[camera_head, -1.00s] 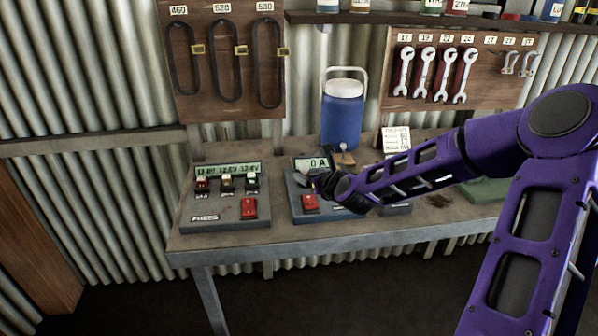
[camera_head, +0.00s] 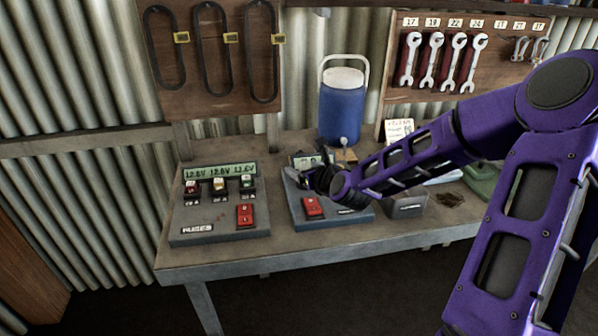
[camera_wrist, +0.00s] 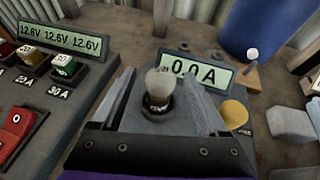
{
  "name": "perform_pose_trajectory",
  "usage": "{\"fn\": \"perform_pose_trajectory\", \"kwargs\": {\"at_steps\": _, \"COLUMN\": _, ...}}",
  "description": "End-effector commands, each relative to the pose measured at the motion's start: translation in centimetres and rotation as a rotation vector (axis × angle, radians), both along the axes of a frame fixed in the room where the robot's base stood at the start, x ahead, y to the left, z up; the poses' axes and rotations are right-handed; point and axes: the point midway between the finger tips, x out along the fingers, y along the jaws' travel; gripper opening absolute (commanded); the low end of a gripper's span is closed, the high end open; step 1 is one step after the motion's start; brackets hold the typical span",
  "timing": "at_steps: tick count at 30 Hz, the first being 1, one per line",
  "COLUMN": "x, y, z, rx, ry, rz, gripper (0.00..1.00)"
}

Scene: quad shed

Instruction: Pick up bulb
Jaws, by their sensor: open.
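The bulb (camera_wrist: 159,83) has a frosted pale glass top and a dark base, and stands upright in the wrist view. In the head view my gripper (camera_head: 308,180) is over the middle test box (camera_head: 345,217), and the bulb is hidden there or too small to tell.
A fuse box (camera_head: 205,217) with a voltage display and a red switch stands on the bench (camera_head: 290,252) at left. A blue jug (camera_head: 341,112) stands behind. A yellow rounded thing (camera_wrist: 234,114) is right of my gripper. Wrenches (camera_head: 434,58) hang on the back board.

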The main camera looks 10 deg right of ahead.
Motion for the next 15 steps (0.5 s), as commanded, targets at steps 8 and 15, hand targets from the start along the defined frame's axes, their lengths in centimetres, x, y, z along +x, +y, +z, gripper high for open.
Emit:
{"fn": "perform_pose_trajectory", "kwargs": {"at_steps": 8, "x": -0.15, "y": -0.09, "z": -0.08, "rx": 0.001, "ry": 0.0, "rz": -0.001, "gripper": 0.77}}
{"fn": "perform_pose_trajectory", "kwargs": {"at_steps": 15, "x": -0.14, "y": -0.07, "z": -0.09, "rx": 0.001, "ry": 0.0, "rz": -0.001, "gripper": 0.45}}
